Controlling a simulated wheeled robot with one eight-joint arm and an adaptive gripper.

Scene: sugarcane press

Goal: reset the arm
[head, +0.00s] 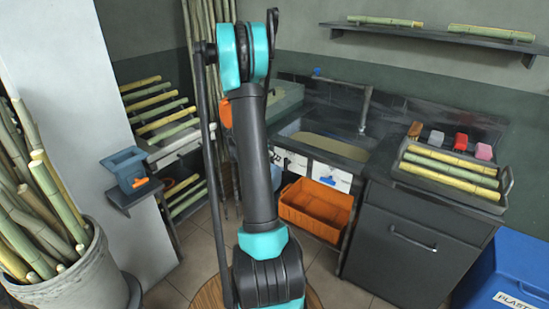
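My arm (258,160) stands in the middle of the head view, black with teal joints. It rises from the bottom of the picture to an elbow (243,55) near the top. My gripper does not show; the part of the arm beyond the elbow is hidden or out of frame. No held object is visible.
A pot of cane (85,275) stands at left, beside a small wall shelf with a grey-blue device (127,168). A sink (318,140), an orange crate (315,207), a cabinet with a tray of cane (450,187) and a blue bin (510,265) stand right. Floor shows between.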

